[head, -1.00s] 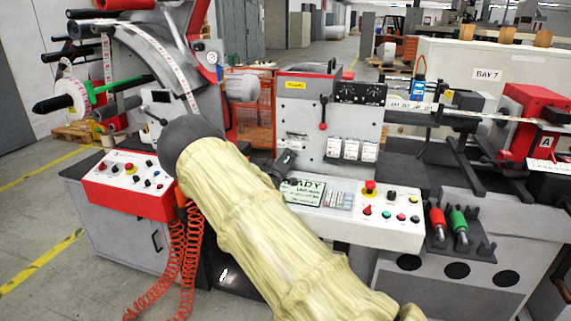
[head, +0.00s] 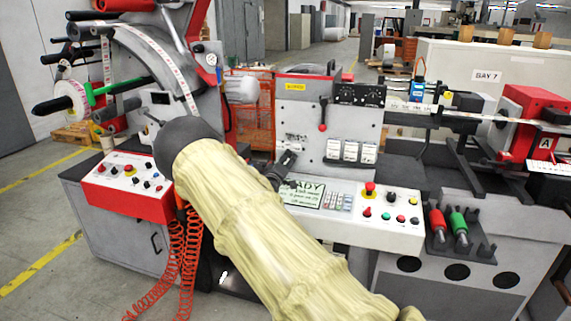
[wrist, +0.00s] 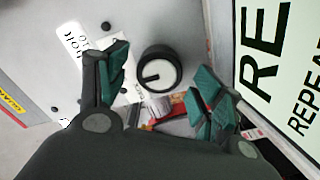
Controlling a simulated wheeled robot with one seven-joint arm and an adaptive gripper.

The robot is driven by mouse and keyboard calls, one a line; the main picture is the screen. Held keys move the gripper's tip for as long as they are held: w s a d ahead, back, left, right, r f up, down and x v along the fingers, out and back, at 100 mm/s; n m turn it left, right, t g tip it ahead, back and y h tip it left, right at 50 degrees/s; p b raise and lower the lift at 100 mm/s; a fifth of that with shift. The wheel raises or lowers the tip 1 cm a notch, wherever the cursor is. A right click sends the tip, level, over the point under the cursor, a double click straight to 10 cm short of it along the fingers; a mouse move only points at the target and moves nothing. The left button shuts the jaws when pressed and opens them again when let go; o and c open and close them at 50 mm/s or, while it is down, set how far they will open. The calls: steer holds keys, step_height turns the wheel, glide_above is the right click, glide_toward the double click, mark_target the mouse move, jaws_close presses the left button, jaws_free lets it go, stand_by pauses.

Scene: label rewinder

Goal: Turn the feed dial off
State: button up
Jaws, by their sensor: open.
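A round dial (wrist: 159,72) with a pale face, a dark rim and a short black pointer mark shows in the wrist view. It sits on a grey panel, in the gap between my fingertips. My gripper (wrist: 162,74) is open, with green-padded fingers on either side of the dial; I see no clear contact. A white label (wrist: 84,46) beside the dial is partly behind the left finger, and its print is hard to read. In the head view, my gripper (head: 284,166) is by the machine's grey upright panel, above the display, and the dial is hidden there.
A white control panel (head: 385,220) with several buttons and a red panel (head: 128,183) flank my arm. A red-knobbed lever (head: 323,127) stands above. Red coiled hoses (head: 178,255) hang at left.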

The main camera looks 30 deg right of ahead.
steer(key=v, duration=1.1)
steer(key=shift+s, duration=0.1)
steer(key=shift+s, duration=0.1)
